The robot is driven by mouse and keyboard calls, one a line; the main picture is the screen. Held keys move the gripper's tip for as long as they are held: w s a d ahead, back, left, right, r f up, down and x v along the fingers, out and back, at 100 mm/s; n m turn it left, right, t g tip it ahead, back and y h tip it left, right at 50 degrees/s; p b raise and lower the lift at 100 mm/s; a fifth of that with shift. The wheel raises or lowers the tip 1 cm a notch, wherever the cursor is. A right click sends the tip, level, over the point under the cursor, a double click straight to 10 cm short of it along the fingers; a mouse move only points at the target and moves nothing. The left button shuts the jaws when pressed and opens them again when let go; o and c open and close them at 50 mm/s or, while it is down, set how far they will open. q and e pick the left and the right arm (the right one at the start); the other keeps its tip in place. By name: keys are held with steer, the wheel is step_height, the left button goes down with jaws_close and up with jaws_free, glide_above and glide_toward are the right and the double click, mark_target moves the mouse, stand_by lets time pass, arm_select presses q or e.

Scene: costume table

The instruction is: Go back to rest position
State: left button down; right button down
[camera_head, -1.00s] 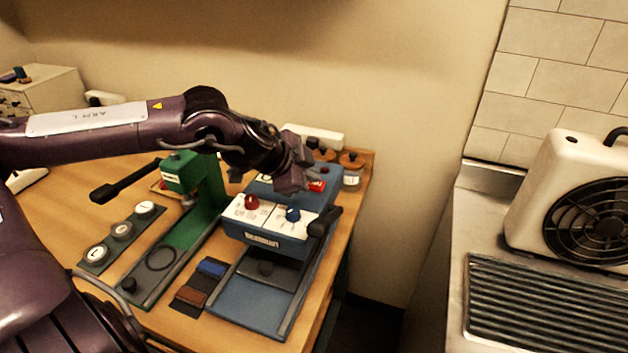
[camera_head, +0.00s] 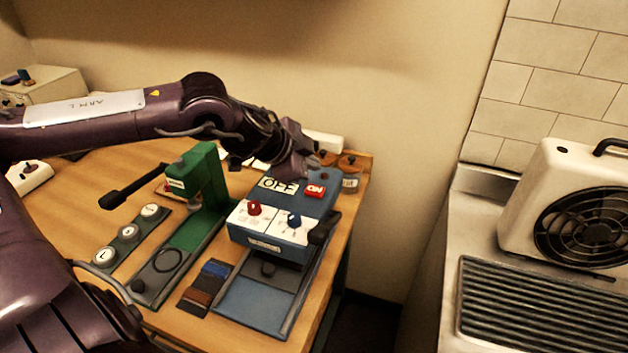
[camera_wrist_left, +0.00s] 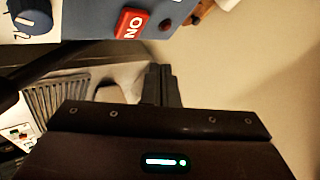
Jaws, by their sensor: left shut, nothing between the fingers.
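My left gripper (camera_head: 299,160) hangs just above the back of the blue machine, its fingers closed and empty. The blue machine (camera_head: 283,255) stands on the wooden table and carries an OFF label, a red ON button (camera_head: 315,190), a red knob (camera_head: 254,207) and a blue knob (camera_head: 294,220). The ON button also shows in the left wrist view (camera_wrist_left: 131,24). My right gripper is not in view.
A green press (camera_head: 203,180) with a black lever stands left of the machine. A strip of round dies (camera_head: 128,232) and colour swatches (camera_head: 206,287) lie nearby. Jars (camera_head: 348,165) stand behind. A white fan heater (camera_head: 560,190) sits on the right counter.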

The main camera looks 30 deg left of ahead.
arm_select(q)
steer(key=shift+r+p, duration=0.8)
steer(key=shift+r, duration=0.5)
